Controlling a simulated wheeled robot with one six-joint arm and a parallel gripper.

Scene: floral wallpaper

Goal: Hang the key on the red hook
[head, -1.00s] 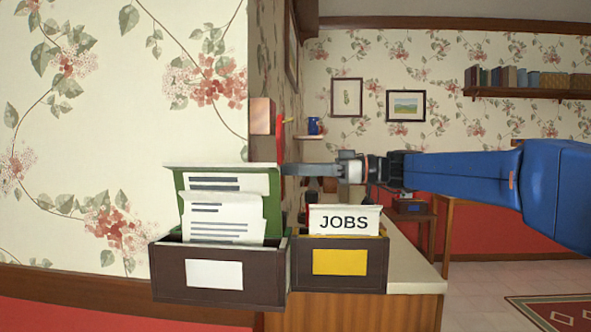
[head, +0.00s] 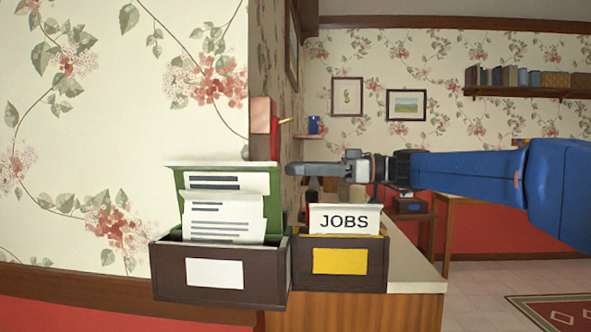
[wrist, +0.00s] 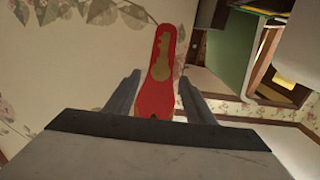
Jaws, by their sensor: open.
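My gripper (head: 290,169) points left, just right of the red piece's lower end. In the wrist view my gripper (wrist: 156,92) is open, its fingers on either side of the red piece with gaps.
A dark box (head: 160,275) with papers and a green folder (head: 266,181) stands below left of my gripper. A second box (head: 300,275) with a JOBS card (head: 344,221) is under my arm, on a counter (head: 415,275). A small shelf (head: 309,137) with a blue mug (head: 314,124) is behind.

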